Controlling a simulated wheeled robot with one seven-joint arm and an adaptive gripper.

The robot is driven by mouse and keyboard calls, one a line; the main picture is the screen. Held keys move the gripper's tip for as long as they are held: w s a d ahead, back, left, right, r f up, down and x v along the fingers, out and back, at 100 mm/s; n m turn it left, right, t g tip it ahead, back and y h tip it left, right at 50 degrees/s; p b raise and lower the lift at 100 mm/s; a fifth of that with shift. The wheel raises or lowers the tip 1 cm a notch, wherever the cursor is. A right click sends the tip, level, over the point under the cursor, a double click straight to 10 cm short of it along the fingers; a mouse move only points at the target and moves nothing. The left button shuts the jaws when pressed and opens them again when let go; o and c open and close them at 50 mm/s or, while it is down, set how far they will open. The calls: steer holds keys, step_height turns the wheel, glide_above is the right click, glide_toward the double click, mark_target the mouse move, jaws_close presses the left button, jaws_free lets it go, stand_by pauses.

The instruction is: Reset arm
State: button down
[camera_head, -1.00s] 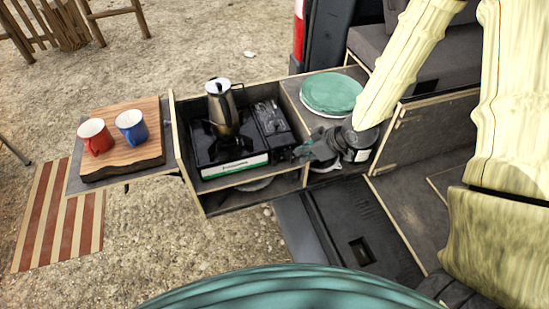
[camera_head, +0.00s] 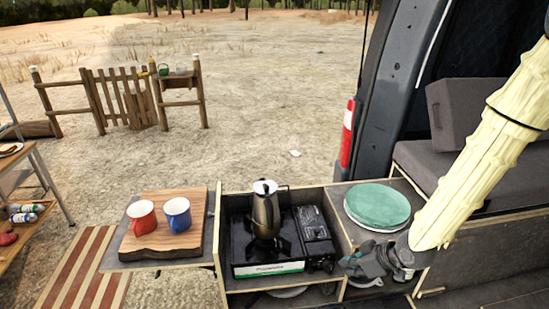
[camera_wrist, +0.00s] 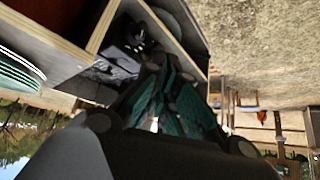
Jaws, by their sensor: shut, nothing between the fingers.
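My arm comes in from the upper right in the head view. My gripper (camera_head: 362,264) is at its lower end, in front of the right part of the kitchen box (camera_head: 343,238), just below the green plates (camera_head: 377,206). The gripper is shut and empty. In the wrist view the closed dark and green fingers (camera_wrist: 170,110) point towards the box and the ground. The fingertips are partly blurred, and I cannot tell whether they touch the box.
A moka pot (camera_head: 266,212) stands on the camping stove (camera_head: 268,268). A red mug (camera_head: 141,217) and a blue mug (camera_head: 177,214) stand on a wooden board (camera_head: 160,240) at left. The van's seat (camera_head: 425,165) is at right. A wooden fence (camera_head: 125,95) stands far back on open ground.

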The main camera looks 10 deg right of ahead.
steer(key=s+a+f+m+g+h+b, duration=0.2)
steer(key=s+f+m, duration=0.2)
steer(key=s+f, duration=1)
steer(key=s+a+f+m+g+h+b, duration=0.1)
steer(key=s+f+m+g+h+b, duration=0.1)
steer(key=s+f, duration=1.2)
steer(key=shift+a+f+m+g+h+b, duration=0.45)
steer(key=shift+f+m+g, duration=0.35)
steer(key=shift+m, duration=0.4)
steer(key=c, duration=2.2)
jaws_free()
steer(key=shift+d, duration=0.1)
